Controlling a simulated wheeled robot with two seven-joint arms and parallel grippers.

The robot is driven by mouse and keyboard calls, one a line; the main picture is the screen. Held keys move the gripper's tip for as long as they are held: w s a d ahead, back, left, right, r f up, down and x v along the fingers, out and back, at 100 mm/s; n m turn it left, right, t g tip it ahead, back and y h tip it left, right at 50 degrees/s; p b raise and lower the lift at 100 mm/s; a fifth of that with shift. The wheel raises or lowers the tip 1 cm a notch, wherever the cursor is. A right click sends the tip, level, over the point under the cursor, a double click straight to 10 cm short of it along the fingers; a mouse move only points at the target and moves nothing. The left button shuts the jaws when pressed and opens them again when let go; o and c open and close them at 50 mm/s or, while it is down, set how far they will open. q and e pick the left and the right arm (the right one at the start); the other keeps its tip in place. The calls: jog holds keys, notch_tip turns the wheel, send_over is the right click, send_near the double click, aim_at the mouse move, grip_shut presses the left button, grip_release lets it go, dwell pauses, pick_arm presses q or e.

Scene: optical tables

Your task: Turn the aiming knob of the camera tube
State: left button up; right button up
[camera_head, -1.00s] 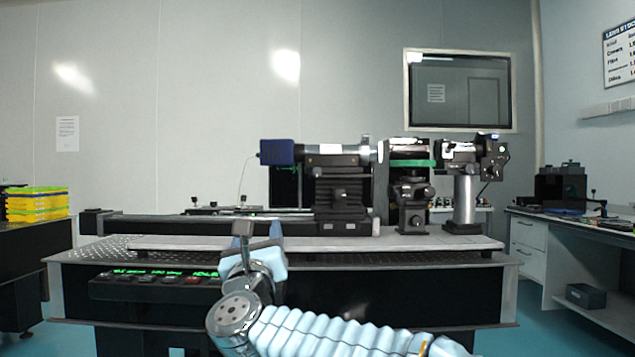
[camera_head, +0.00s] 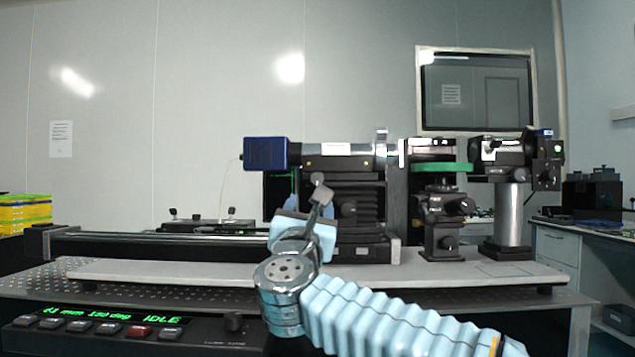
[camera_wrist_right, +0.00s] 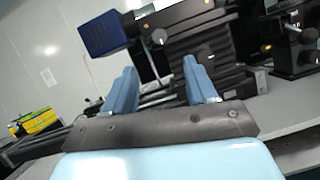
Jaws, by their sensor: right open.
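The camera tube has a blue camera body (camera_head: 265,153) at its left end and a dark barrel (camera_head: 338,157) running right, on a black mount above the optical table. The blue body also shows in the right wrist view (camera_wrist_right: 103,33). Small silver knobs (camera_wrist_right: 158,37) show beside it there; I cannot tell which is the aiming knob. My right gripper (camera_head: 312,192) is in front of the mount, below the barrel. In the wrist view its two blue fingers (camera_wrist_right: 160,72) are apart with nothing between them. My left gripper is not in view.
A control box (camera_head: 105,327) with a green display reading IDLE sits at the table's front left. A dark rail (camera_head: 140,244) lies left of the mount. A stage with a green band (camera_head: 441,167) and a silver post (camera_head: 508,215) stand to the right. The left of the grey board (camera_head: 160,272) is clear.

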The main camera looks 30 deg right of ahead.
aim_at(317, 181)
jog(key=p+x, duration=0.4)
jog(key=x, duration=0.8)
jog(key=shift+w+d, duration=0.1)
jog(key=shift+d, duration=0.05)
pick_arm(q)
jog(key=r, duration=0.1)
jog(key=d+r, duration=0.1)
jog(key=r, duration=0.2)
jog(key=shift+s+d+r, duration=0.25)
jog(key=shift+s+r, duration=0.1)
pick_arm(e)
jog(key=shift+c, duration=0.5)
jog(key=c, duration=1)
